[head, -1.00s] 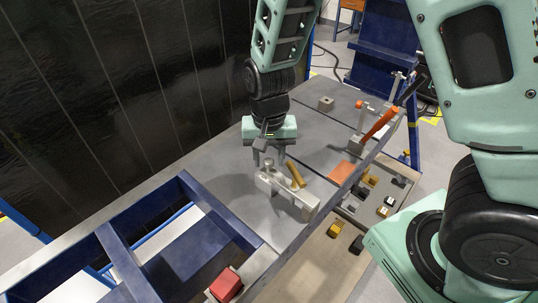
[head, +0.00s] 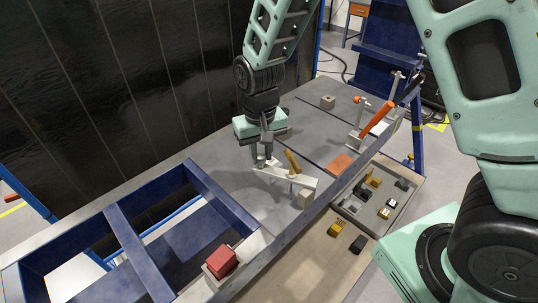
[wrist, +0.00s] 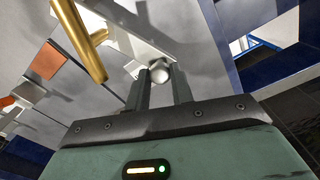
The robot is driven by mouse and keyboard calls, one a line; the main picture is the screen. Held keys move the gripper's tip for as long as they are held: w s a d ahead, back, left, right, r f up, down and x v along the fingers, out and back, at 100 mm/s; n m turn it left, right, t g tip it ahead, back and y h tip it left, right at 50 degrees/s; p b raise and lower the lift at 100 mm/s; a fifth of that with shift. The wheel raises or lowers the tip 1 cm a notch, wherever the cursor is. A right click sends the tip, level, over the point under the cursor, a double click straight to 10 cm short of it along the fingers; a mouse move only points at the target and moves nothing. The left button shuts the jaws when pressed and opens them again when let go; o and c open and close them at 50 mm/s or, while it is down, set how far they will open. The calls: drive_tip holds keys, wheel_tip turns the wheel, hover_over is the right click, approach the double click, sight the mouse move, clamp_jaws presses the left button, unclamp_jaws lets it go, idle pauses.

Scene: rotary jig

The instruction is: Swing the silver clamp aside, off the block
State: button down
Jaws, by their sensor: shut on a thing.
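The silver clamp (head: 275,172) is a flat, pale metal bar lying crosswise above the grey table plate. A round silver knob (wrist: 159,73) stands on its end near my gripper. My gripper (head: 265,158) points down over the bar's left end. In the wrist view my gripper (wrist: 158,85) is shut on this knob. A brass rod (head: 293,161) rises slantwise near the middle of the bar and shows large in the wrist view (wrist: 80,40). A small grey block (head: 305,199) shows below the bar's right part; whether they touch is unclear.
A red block (head: 221,261) sits in a holder at the near edge. Small parts lie in a tray (head: 350,213). The plate left of my gripper is bare.

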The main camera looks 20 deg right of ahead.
drive_tip(key=s+a+n, duration=0.1)
drive_tip(key=s+n, duration=0.7)
drive_tip(key=n, duration=0.5)
drive_tip(key=shift+s+a, duration=0.2)
drive_tip(key=shift+a, duration=0.1)
drive_tip(key=shift+s+n, duration=0.1)
drive_tip(key=shift+n, duration=0.2)
drive_tip(key=c, duration=1.2)
unclamp_jaws()
drive_tip(key=shift+c, duration=0.2)
drive_tip(key=shift+r, duration=0.1)
wheel_tip(320, 180, up, 17)
drive_tip(key=b, duration=0.2)
drive_tip(key=shift+r, duration=0.15)
